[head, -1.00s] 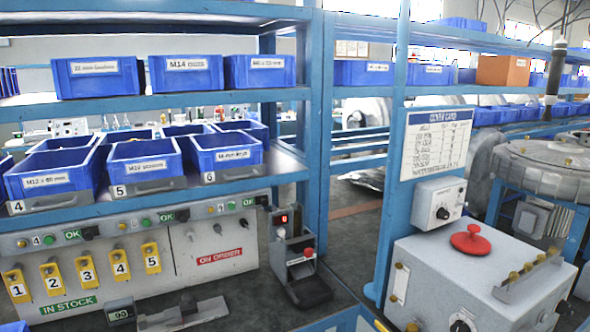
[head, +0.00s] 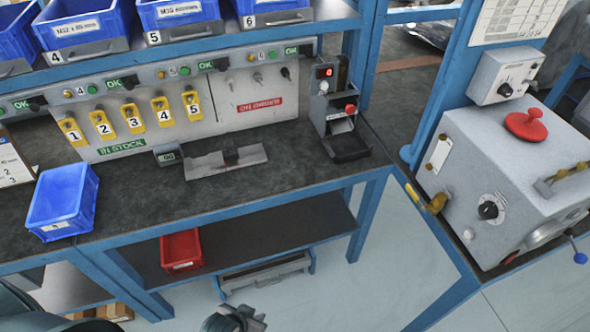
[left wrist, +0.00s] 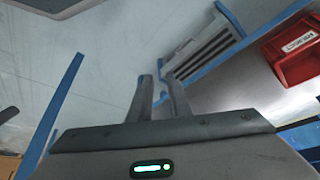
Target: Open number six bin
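The number six bin (head: 233,6) is a blue bin at the top edge of the head view, on the shelf above the bench. Its upper part is cut off. Below it is a grey metal front with a handle and the label 6 (head: 250,21). My left gripper (head: 240,318) is low at the bottom edge of the head view, in front of the bench and far below the bin. In the left wrist view its two fingers (left wrist: 158,85) stand apart with nothing between them. My right gripper is not in view.
Bins 4 (head: 85,22) and 5 (head: 178,12) stand left of bin six. Numbered yellow tags (head: 133,115) hang on the panel below. A loose blue bin (head: 62,200) sits on the bench. A red bin (head: 181,251) is on the lower shelf. A grey machine (head: 500,170) stands right.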

